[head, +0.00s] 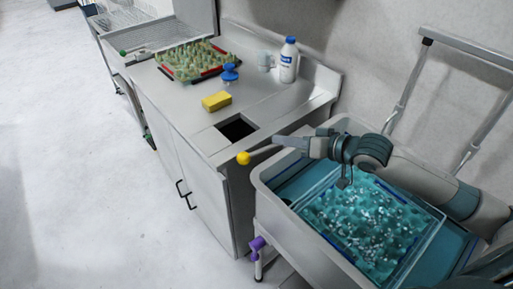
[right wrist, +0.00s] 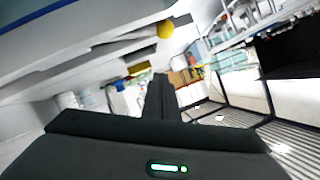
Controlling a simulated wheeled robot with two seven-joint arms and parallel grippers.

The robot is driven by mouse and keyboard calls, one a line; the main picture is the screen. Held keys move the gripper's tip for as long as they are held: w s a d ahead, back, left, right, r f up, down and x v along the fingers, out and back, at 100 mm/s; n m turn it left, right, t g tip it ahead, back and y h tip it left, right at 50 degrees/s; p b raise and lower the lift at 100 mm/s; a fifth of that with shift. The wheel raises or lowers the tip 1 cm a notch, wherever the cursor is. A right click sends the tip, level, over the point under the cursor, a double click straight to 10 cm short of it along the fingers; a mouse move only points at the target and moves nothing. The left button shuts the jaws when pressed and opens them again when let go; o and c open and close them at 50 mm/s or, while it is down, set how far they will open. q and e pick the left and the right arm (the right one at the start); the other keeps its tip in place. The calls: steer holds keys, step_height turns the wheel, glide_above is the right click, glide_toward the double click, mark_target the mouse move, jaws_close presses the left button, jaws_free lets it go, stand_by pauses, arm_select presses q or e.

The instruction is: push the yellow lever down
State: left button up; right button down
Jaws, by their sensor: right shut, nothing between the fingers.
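The yellow lever's round knob (head: 243,158) shows at the left edge of the white basin, on a thin rod running up to the right. It also shows near the top of the right wrist view (right wrist: 165,29). My right gripper (head: 278,142) comes in from the right over the basin; its fingers are shut and empty. Its tip is just right of and above the knob, close to the rod; I cannot tell whether they touch. In the right wrist view the shut dark fingers (right wrist: 160,98) point forward, with the knob above them. My left gripper is in neither view.
The basin (head: 262,195) holds bubbly teal liquid and a blue-edged tray. A purple knob (head: 257,243) is below its left side. The counter beside it has a square opening (head: 237,129), a yellow sponge (head: 216,101), a white bottle (head: 289,62) and a green egg tray (head: 187,66).

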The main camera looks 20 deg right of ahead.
steer(key=shift+w+a, duration=0.1)
steer(key=shift+w, duration=0.05)
steer(key=p, duration=0.3)
glide_above(255, 154)
step_height(255, 154, down, 4)
steer(key=shift+r, duration=0.2)
steer(key=f, duration=0.1)
steer(key=s+f+p, duration=0.1)
steer(key=a+f, duration=0.1)
steer(key=shift+s+a+f, duration=0.1)
steer(key=shift+s+f, duration=0.15)
steer(key=shift+f, duration=0.05)
